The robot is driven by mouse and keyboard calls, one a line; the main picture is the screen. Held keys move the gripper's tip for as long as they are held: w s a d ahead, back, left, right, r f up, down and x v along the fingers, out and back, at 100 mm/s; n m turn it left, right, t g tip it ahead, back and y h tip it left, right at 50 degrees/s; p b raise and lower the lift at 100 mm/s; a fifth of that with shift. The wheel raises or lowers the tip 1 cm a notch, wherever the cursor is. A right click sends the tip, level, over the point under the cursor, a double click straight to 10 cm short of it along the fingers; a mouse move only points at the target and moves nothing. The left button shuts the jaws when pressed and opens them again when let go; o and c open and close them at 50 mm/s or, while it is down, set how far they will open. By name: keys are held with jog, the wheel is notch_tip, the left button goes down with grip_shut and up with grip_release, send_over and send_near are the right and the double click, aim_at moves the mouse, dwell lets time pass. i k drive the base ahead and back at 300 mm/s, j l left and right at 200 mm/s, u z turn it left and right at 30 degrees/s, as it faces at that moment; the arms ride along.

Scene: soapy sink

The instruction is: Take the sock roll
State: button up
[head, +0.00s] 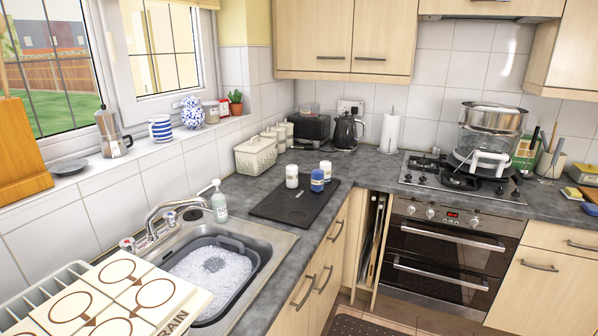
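I cannot make out a sock roll for certain in the head view. A round grey patch (214,264) shows in the middle of the white foam (196,279) in the dark grey washing-up bowl (258,262). I cannot tell whether it is an object or a gap in the foam. The bowl sits in the steel sink (283,241). What lies under the foam is hidden. My gripper is not in view.
A tap (160,215) and a soap bottle (219,201) stand behind the bowl. A patterned white board (105,297) covers the front left. A dark board (280,207) with several jars lies right of the sink. A steamer pot (491,118) stands on the hob.

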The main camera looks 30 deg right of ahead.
aim_at(326, 166)
jog(key=i+l+u, duration=0.1)
jog(key=l, duration=0.2)
jog(key=i+l, duration=0.2)
jog(key=l, duration=0.15)
jog(key=i+l+u, duration=0.15)
jog(key=l, duration=0.15)
jog(key=i+l, duration=0.15)
jog(key=l, duration=0.2)
jog(key=i+l+u, duration=0.15)
jog(key=l, duration=0.2)
jog(key=i+l, duration=0.1)
jog(key=l, duration=0.25)
jog(key=u, duration=0.05)
